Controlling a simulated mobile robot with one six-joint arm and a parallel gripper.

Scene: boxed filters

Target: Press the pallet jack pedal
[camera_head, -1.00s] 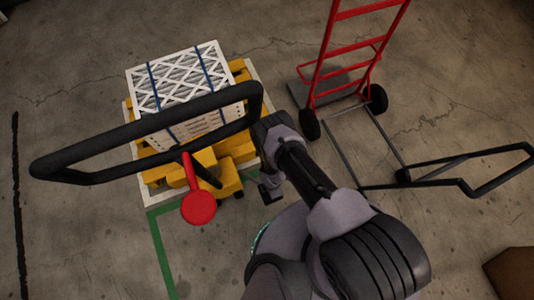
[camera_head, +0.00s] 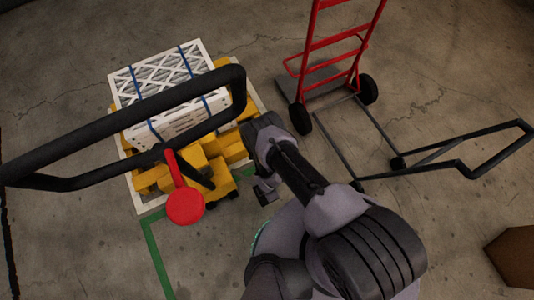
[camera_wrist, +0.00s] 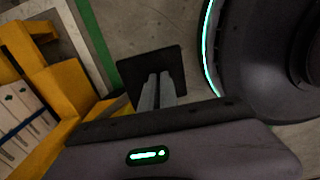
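The yellow pallet jack (camera_head: 212,177) stands left of my arm in the head view, with its black loop handle (camera_head: 75,128) reaching to the left edge. A red round pedal (camera_head: 185,206) on a red arm shows at its near end. My gripper (camera_head: 265,193) is right of the pedal and apart from it. In the wrist view, my gripper's two grey fingers (camera_wrist: 157,90) are close together with nothing seen between them. A dark square plate (camera_wrist: 150,68) shows around the fingertips; I cannot tell what it belongs to. The red pedal is not in the wrist view.
A strapped white filter stack (camera_head: 170,85) sits on the pallet jack. A red hand truck (camera_head: 335,50) and a dark-framed cart (camera_head: 450,160) stand to the right. Green floor tape (camera_head: 157,255) runs near the jack. A brown box (camera_head: 515,255) is at lower right.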

